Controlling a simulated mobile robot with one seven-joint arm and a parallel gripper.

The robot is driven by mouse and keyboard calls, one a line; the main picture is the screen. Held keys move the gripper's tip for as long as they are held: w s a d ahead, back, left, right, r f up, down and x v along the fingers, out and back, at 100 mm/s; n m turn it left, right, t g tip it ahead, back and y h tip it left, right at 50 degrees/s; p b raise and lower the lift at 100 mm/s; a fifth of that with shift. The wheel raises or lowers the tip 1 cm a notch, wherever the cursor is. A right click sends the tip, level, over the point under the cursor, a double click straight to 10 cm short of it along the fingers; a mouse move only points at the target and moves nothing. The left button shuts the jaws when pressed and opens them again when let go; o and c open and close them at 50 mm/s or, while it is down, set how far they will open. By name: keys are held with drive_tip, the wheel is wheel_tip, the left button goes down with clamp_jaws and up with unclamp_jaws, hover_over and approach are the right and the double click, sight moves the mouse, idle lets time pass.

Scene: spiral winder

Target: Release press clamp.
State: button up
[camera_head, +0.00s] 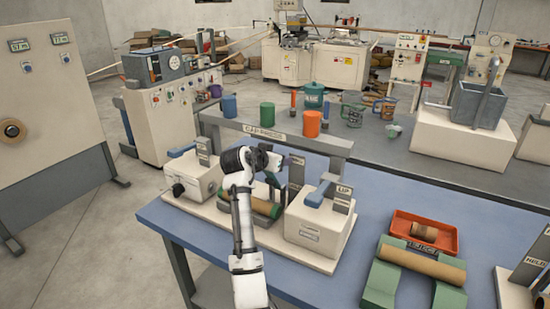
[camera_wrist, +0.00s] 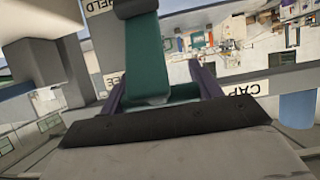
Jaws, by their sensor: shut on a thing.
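The cap press (camera_head: 300,255) stands at the left of the blue table, with two pale end blocks and a grey bar lettered as a press. A brown-and-green tube (camera_head: 262,207) lies between the blocks. My gripper (camera_head: 274,168) is over the middle of the press, beside an upright grey label plate (camera_head: 296,172). In the wrist view, the green clamp handle (camera_wrist: 147,58) stands between my gripper's purple fingers (camera_wrist: 165,85), and they are shut on it. Part-hidden labels by the handle show the letters "ELD" and "EE". The clamp's lower part is hidden.
Blue levers (camera_head: 319,194) top the end blocks. To the right are an orange tray (camera_head: 424,228) holding a small roll and a green cradle (camera_head: 376,283) with a brown tube (camera_head: 422,264). Several coloured cups and cans stand behind the press bar.

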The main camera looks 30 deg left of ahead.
drive_tip(key=shift+d+f, duration=0.1)
drive_tip(key=shift+f, duration=0.45)
drive_tip(key=o, duration=1.4)
drive_tip(key=shift+w+r, duration=0.1)
drive_tip(key=shift+s+r+p, duration=0.35)
drive_tip(key=shift+r+p, duration=0.2)
drive_tip(key=shift+r, duration=0.15)
drive_tip(key=shift+s+a+r+p, duration=0.1)
drive_tip(key=shift+s+r+p, duration=0.7)
drive_tip(key=shift+r, duration=0.5)
drive_tip(key=shift+s+a+r+p, duration=0.1)
drive_tip(key=shift+s+r+p, duration=0.7)
drive_tip(key=shift+r, duration=0.5)
drive_tip(key=shift+s+r+p, duration=0.7)
drive_tip(key=shift+s+r, duration=0.1)
drive_tip(key=shift+r, duration=0.5)
drive_tip(key=shift+s+r, duration=0.5)
drive_tip(key=shift+r, duration=0.25)
drive_tip(key=shift+s+r, duration=0.5)
drive_tip(key=shift+r, duration=0.25)
drive_tip(key=shift+s+r, duration=0.5)
drive_tip(key=shift+r, duration=0.25)
drive_tip(key=shift+s, duration=0.1)
